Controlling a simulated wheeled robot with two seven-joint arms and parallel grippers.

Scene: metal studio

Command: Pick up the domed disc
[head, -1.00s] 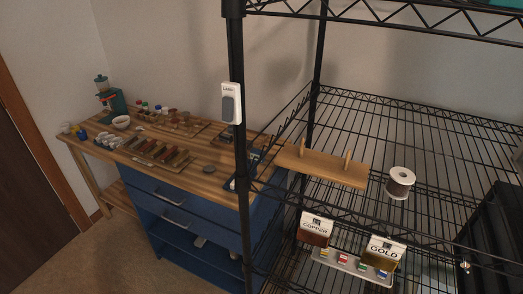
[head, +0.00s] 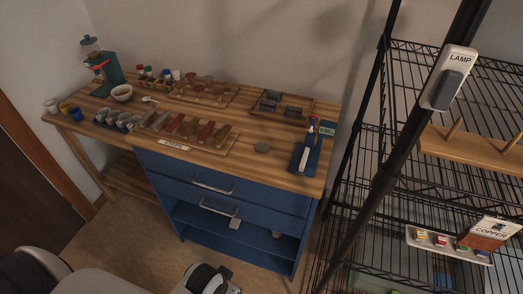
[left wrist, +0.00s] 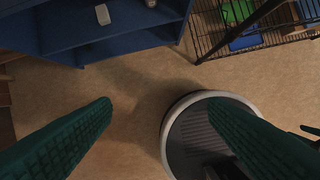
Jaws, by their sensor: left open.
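A small grey disc (head: 262,147), low and rounded, lies on the wooden worktop to the left of a blue tray; it is the likely domed disc, though its dome is too small to make out clearly. It is not seen in the left wrist view. My left gripper (left wrist: 160,103) shows in the left wrist view as two dark green fingers, wide apart and empty. My right gripper is not in view.
The worktop (head: 285,180) sits on a blue drawer cabinet (head: 225,185). A wooden rack of coloured bars (head: 190,130) lies left of the disc, a dark-block tray (head: 282,105) behind, and a blue tray (head: 305,155) right. A black wire shelf (head: 385,165) stands at right.

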